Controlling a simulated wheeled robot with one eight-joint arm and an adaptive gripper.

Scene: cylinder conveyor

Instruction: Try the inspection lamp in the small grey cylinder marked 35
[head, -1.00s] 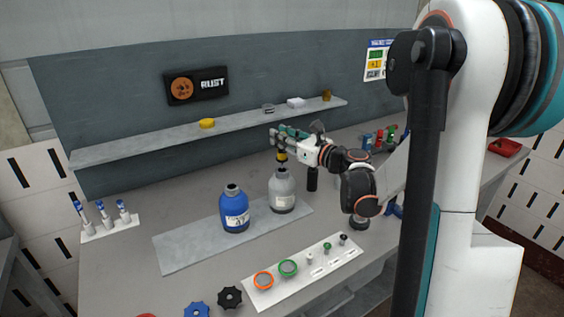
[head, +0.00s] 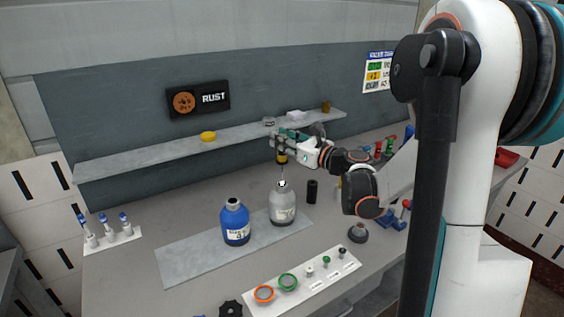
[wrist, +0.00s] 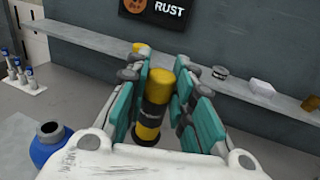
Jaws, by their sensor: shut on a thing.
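The small grey cylinder (head: 283,207) stands upright on a grey mat, with a pale label whose number I cannot read. Its neck faces up and a bright spot shows at the mouth. My gripper (head: 283,147) is above it, shut on the yellow and black inspection lamp (head: 281,158). The lamp hangs upright, and a thin stem below it reaches down toward the mouth; I cannot tell whether the tip is inside. In the wrist view, the lamp (wrist: 152,105) sits between the teal finger pads, and the grey cylinder is hidden.
A larger blue cylinder (head: 236,225) stands close to the left on the mat (head: 185,255). A dark upright cylinder (head: 312,191) is just right. A white strip (head: 320,278) with rings and small parts lies in front. A shelf (head: 140,160) runs behind.

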